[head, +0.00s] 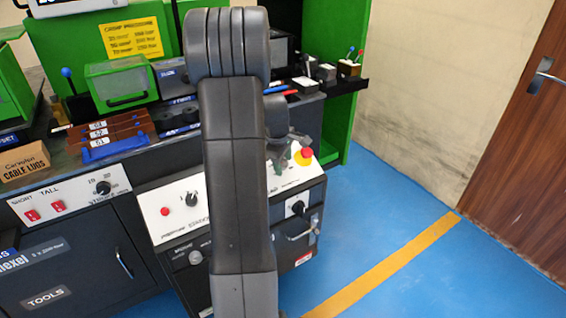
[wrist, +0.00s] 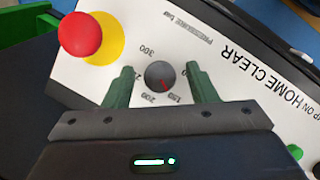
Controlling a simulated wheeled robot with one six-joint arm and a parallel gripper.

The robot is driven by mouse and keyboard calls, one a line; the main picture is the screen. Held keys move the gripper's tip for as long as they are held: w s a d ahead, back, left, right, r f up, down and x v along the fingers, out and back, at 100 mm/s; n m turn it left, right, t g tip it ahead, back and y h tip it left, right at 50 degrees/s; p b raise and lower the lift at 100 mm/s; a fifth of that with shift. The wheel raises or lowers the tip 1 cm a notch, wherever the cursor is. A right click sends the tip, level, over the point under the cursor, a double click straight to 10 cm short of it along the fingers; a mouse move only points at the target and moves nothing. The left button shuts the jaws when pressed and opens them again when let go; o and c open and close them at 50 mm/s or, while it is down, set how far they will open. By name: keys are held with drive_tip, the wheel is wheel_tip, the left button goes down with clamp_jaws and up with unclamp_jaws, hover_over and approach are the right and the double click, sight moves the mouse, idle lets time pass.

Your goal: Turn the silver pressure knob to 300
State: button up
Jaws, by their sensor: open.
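My gripper (wrist: 160,69) is open, with one green finger on each side of the knob and a visible gap on both sides. In the head view my gripper (head: 281,160) is over the panel's right part, and the knob is hidden there.
A red emergency button (wrist: 80,34) on a yellow disc is left of the knob; it also shows in the head view (head: 307,153). Blue floor (head: 410,200) is clear on the right.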

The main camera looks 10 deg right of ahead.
drive_tip(key=shift+c, duration=0.2)
drive_tip(key=c, duration=0.9)
drive_tip(key=shift+c, duration=0.2)
drive_tip(key=shift+r, duration=0.1)
